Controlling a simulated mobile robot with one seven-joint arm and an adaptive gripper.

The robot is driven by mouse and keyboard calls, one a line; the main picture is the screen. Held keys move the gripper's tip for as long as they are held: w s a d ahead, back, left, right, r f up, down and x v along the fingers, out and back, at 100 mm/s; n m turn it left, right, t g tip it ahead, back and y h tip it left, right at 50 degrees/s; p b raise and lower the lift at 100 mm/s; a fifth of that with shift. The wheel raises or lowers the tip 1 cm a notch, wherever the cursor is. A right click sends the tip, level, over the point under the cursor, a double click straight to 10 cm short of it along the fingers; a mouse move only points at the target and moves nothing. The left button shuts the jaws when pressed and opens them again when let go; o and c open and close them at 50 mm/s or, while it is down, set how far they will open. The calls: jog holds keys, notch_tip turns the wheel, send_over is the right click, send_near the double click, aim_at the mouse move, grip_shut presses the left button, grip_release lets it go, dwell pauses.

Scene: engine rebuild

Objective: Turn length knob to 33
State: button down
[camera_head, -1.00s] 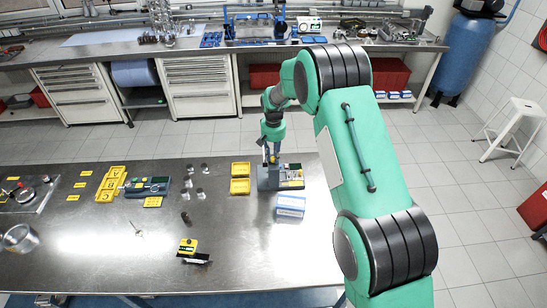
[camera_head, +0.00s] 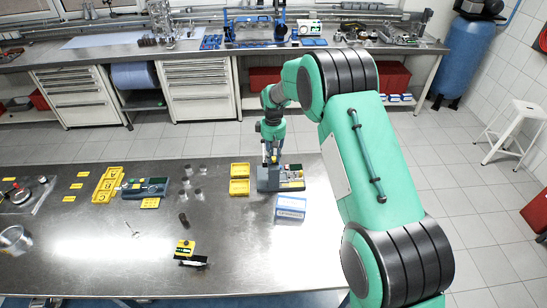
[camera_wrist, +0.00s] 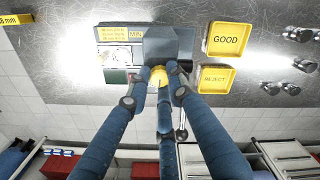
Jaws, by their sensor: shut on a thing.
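The grey machine with the length knob (camera_head: 268,178) sits on the front bench near its far edge. In the wrist view its grey body (camera_wrist: 178,42) has a yellow knob (camera_wrist: 158,75) on the near face. My gripper (camera_wrist: 156,88) has its blue fingers closed around this knob. In the head view my gripper (camera_head: 272,156) is at the machine, and the arm comes in from the right. The knob's setting is too small to read.
Yellow GOOD (camera_wrist: 227,40) and REJECT (camera_wrist: 215,80) trays stand beside the machine. A blue-and-white box (camera_head: 290,208) lies in front of it. Several small metal cylinders (camera_head: 200,168) stand further left.

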aim_at(273, 158)
jog(key=shift+w+a+r, duration=0.15)
jog(key=shift+w+r, duration=0.1)
jog(key=c, duration=1.5)
grip_release()
jog(key=shift+c, duration=0.2)
jog(key=shift+s+f, duration=0.1)
jog(key=shift+f, duration=0.05)
notch_tip(273, 158, up, 12)
